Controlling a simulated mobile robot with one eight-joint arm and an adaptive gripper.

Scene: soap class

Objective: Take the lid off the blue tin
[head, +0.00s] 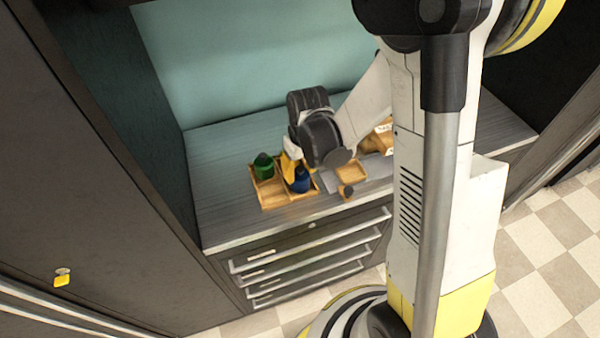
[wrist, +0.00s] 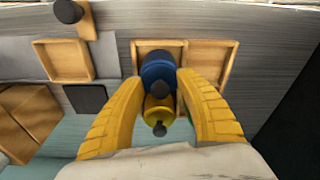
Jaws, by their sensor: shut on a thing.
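The blue tin (head: 300,185) stands in a compartment of a wooden tray (head: 273,205) on the grey worktop. In the wrist view the blue tin (wrist: 157,66) shows from above with a dark knob on top. My gripper (wrist: 161,76) has its yellow fingers closed against both sides of the blue top, around the lid. The lid appears seated on the tin; the seam is hidden. A yellow tin (wrist: 158,113) with a dark knob shows between the fingers, behind the blue one. A green tin (head: 263,166) stands to the left in the tray; my right finger mostly hides it in the wrist view.
A small square wooden tray (head: 351,173) lies right of the tins, with a dark-topped wooden piece (head: 346,191) near the front edge. Wooden boxes (head: 380,138) stand further back right. A tall dark cabinet (head: 80,150) borders the left. The worktop's back left is clear.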

